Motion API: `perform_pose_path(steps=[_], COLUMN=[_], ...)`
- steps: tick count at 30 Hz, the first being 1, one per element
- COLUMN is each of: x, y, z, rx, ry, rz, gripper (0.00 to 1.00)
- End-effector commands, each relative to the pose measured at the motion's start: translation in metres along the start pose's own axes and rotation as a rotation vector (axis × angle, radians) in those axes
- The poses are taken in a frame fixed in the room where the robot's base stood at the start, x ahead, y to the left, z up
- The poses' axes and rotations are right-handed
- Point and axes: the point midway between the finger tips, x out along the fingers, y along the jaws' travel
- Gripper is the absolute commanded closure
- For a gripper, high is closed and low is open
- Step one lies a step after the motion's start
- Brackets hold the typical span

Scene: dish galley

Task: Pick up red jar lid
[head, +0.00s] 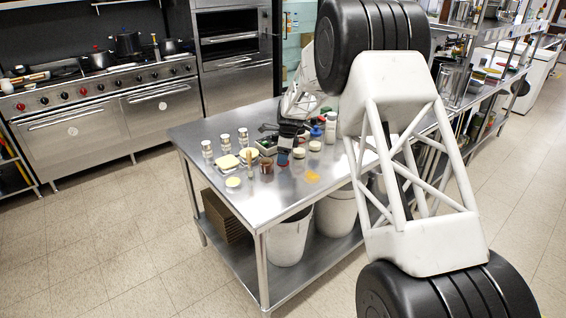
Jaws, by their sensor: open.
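My gripper (285,153) is the dark end of my arm, low over the middle of the steel table (212,135). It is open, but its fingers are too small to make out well. I cannot pick out the red jar lid for certain. A small red patch (320,120) shows in the clutter behind and to the right of my gripper, and I cannot tell if it is the lid. Part of that clutter is hidden by my arm.
A brown jar (266,165) stands just left of my gripper. Several shakers (243,137), pale yellow items (233,182) and an orange flat piece (312,177) lie around. A white bottle (330,128) stands to the right.

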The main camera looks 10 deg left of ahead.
Motion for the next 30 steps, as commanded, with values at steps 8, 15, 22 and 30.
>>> perform_pose_path(steps=[8,15,22,30], x=[0.0144,0.0144,0.0144,0.0143], y=[-0.0003,-0.0002,-0.0002,-0.0002], z=[0.0001,0.0,-0.0001,-0.0001], rx=[0.0,0.0,0.0,0.0], ry=[-0.001,-0.001,-0.001,0.0], rz=[-0.002,-0.002,-0.002,-0.001], gripper=[0.31,0.31,0.31,0.7])
